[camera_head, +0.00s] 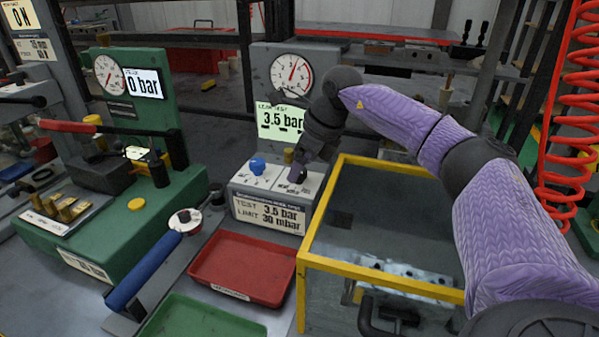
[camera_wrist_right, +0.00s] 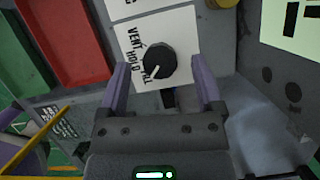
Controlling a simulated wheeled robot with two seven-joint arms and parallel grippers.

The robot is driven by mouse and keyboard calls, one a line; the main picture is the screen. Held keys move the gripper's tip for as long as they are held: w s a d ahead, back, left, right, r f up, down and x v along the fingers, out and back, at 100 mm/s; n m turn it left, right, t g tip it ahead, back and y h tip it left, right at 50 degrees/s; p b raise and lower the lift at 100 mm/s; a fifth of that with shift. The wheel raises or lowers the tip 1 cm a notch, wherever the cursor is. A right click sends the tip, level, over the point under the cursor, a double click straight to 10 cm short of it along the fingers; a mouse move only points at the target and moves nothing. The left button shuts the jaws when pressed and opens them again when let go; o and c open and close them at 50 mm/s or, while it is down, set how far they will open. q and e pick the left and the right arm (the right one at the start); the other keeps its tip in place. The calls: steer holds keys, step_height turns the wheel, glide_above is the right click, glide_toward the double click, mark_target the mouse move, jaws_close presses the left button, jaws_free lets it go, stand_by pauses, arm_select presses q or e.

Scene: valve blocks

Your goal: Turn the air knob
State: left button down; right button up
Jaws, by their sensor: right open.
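The air knob (camera_wrist_right: 157,62) is a round black knob with a white pointer line, on a white plate marked VENT, HOLD and FILL. In the right wrist view its pointer slants down and left, toward the FILL lettering. My right gripper (camera_wrist_right: 159,72) is open, with a purple finger to each side of the knob and a visible gap on both sides. My left gripper is not in view.
A blue knob (camera_head: 257,165) sits left of my right gripper. Behind are a dial gauge (camera_head: 291,74) and a 3.5 bar display (camera_head: 281,121). A red tray (camera_head: 243,268) lies in front; a yellow-framed clear box (camera_head: 384,272) stands right, close to my right arm.

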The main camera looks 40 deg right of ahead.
steer(key=shift+w+a+f, duration=0.1)
steer(key=shift+f, duration=0.25)
steer(key=c, duration=0.5)
jaws_close()
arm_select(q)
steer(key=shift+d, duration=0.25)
arm_select(e)
steer(key=shift+r, duration=0.1)
